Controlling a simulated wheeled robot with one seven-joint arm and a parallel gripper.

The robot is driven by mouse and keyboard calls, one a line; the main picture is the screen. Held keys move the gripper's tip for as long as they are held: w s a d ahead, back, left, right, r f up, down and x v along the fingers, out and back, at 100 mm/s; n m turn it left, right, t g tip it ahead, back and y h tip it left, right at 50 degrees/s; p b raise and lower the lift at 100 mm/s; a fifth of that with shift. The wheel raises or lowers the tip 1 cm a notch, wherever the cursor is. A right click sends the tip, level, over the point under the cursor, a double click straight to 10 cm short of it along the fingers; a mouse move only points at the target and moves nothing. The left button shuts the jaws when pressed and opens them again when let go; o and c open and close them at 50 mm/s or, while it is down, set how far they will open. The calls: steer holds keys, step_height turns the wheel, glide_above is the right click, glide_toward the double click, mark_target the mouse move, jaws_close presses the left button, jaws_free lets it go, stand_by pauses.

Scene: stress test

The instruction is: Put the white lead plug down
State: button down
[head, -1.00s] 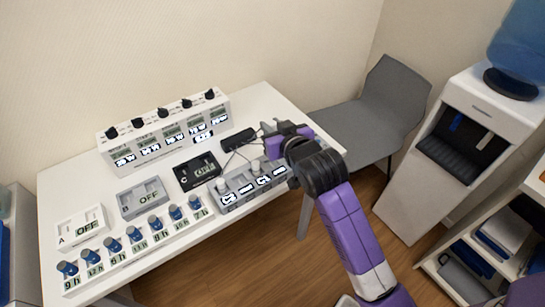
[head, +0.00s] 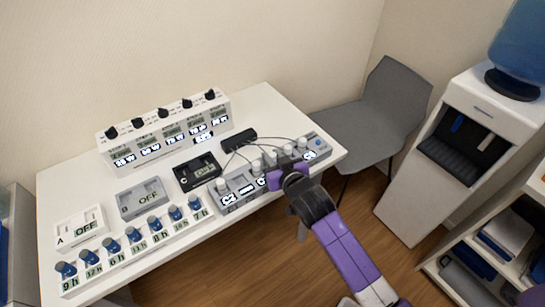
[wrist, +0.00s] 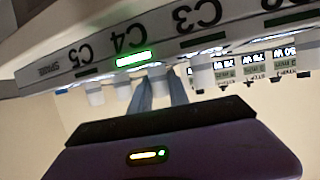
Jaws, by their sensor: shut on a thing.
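The grey lead block (head: 240,191) stands at the front right of the table, with a row of white plugs on it. My gripper (head: 284,170) is at the front of this block. In the wrist view my gripper (wrist: 158,95) has its two fingers shut on a white plug (wrist: 158,73), which is close to the block (wrist: 60,75) near the C4 label. Other white plugs (wrist: 202,72) stand on both sides of it. Whether the held plug is fully seated I cannot tell. In the head view my gripper hides part of the block.
Thin dark leads run from a black box (head: 238,141) to the block. A black unit C (head: 197,170), a grey unit B (head: 142,197) and a white unit A (head: 80,229) stand to the left. A grey chair (head: 370,115) stands beyond the table's right edge.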

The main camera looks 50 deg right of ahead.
steer(key=c, duration=1.7)
jaws_free()
steer(key=shift+f, duration=0.15)
steer(key=o, duration=0.4)
steer(key=shift+o, duration=0.2)
steer(key=shift+r, duration=0.3)
steer(key=s+a+r+n+y, duration=0.1)
steer(key=s+a+r+y, duration=0.1)
steer(key=s+a, duration=0.5)
steer(key=s+a+r+n+t+y, duration=0.1)
steer(key=s+a+r+n+y, duration=0.1)
steer(key=s+a, duration=0.6)
steer(key=s+a+r+n+t+y+b, duration=0.1)
steer(key=s+a+r, duration=0.3)
steer(key=s, duration=1.2)
steer(key=a+n+y, duration=0.1)
steer(key=a, duration=0.2)
steer(key=shift+s+a+r, duration=0.25)
